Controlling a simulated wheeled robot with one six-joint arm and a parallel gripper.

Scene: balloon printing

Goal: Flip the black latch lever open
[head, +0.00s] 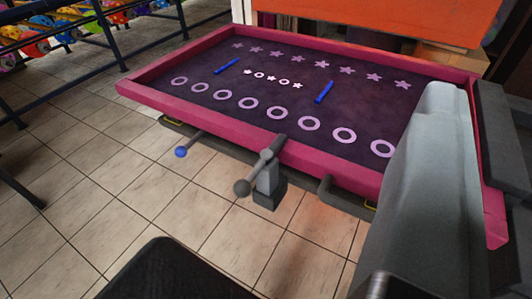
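The black latch lever (260,173) is a dark grey handle at the near edge of the pink-framed printing screen (232,118). A dark block (269,195) sits under the post. A large light-grey body (432,190), seemingly part of my arm or gripper, fills the right side and hides the screen's right part. It is well apart from the lever in the picture. No pair of fingertips can be made out.
A thin rod with a blue ball (181,152) sticks out left of the latch. A grey bent handle (345,198) is right of it. Blue bars (324,92) lie on the screen. A black shape (175,272) fills the bottom left. Tiled floor is open at left.

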